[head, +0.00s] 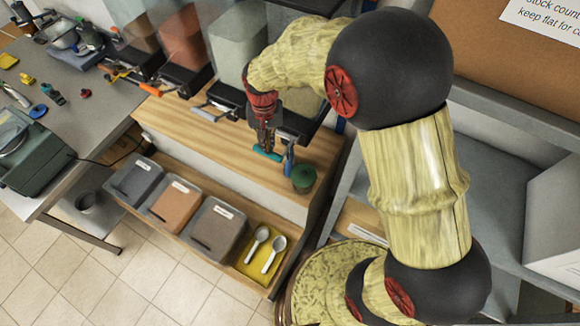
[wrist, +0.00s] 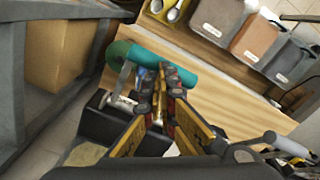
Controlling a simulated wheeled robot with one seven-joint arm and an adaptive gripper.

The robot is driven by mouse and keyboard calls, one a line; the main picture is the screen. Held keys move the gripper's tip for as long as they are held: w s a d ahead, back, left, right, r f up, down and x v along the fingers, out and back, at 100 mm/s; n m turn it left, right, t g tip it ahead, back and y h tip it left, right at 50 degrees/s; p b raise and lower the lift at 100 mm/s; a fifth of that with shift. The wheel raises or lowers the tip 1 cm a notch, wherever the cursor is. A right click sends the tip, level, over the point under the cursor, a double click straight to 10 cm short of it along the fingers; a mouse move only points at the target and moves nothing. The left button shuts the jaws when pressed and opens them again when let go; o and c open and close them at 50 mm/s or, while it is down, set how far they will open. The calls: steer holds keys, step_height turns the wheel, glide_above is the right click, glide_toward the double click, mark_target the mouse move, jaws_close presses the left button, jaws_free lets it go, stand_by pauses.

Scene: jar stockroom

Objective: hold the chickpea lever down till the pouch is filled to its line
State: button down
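My gripper (head: 265,139) points down at a teal lever handle (head: 267,153) at the right end of the dispenser row. In the wrist view the fingertips (wrist: 166,78) are together, over the teal bar (wrist: 190,77); whether they touch it I cannot tell. The bar seems to lie across the fingertips, not between them. My arm hides the dispenser behind this lever. No label naming chickpeas can be read. No pouch or fill line can be made out; a small blue piece (head: 289,158) and a green round thing (head: 303,178) are beside the lever.
Below are lidded bins (head: 215,228) and a yellow tray (head: 248,267) with two spoons. A grey shelf unit (head: 520,130) stands on the right.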

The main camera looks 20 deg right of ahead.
steer(key=shift+f+b, duration=0.6)
steer(key=shift+f, duration=0.5)
steer(key=shift+r, duration=0.1)
stand_by(3.3)
steer(key=shift+r+p, duration=0.85)
steer(key=shift+r, duration=0.45)
stand_by(2.0)
